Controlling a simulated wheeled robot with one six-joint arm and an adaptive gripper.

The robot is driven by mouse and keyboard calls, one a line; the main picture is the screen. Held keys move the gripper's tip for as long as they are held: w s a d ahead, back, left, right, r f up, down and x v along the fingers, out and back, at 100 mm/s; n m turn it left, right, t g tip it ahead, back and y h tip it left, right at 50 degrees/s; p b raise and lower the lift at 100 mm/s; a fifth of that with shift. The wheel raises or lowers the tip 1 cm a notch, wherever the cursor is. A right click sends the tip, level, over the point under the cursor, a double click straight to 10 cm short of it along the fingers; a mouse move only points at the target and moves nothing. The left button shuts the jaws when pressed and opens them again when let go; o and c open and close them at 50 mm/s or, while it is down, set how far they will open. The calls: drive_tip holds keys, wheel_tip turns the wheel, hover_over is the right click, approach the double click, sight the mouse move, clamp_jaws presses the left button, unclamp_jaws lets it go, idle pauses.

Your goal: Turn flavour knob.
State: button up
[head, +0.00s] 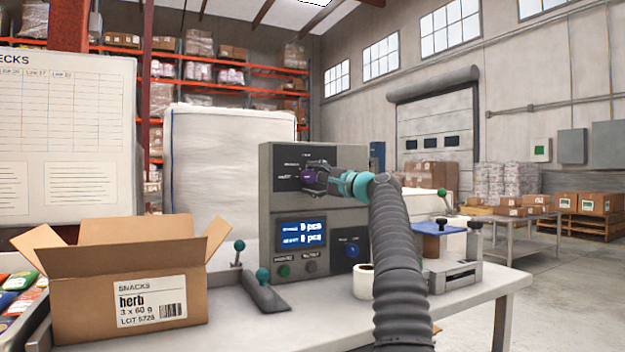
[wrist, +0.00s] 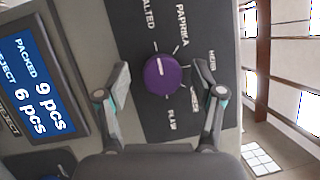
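The purple flavour knob (wrist: 162,74) sits on a dark panel, with a white pointer line directed up in the wrist view, towards the SALTED label (wrist: 149,14). PAPRIKA, HERB and other labels, partly hidden, stand around it. My gripper (wrist: 161,80) is open, one finger on each side of the knob, with a visible gap at both sides. In the head view my gripper (head: 320,180) is at the upper panel of the grey machine (head: 264,190) and partly covers the knob (head: 307,175). An open carton (head: 90,290) carries a label reading "herb".
The machine's blue display (wrist: 35,85) reads PACKED 9 pcs, REJECT 6 pcs. Buttons (head: 283,270) sit below it. On the table (head: 480,288) are a teal-knobbed lever (head: 264,290), a white roll (head: 363,282) and a blue-topped device (head: 440,228). Snack packets (head: 20,290) lie at far left.

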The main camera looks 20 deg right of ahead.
sight(311, 177)
drive_tip(key=shift+s+d, duration=0.15)
drive_tip(key=shift+s+d, duration=0.3)
drive_tip(key=shift+s, duration=0.3)
drive_tip(key=shift+v, duration=0.8)
drive_tip(key=v, duration=0.8)
drive_tip(key=shift+s, duration=0.4)
drive_tip(key=shift+f, duration=0.15)
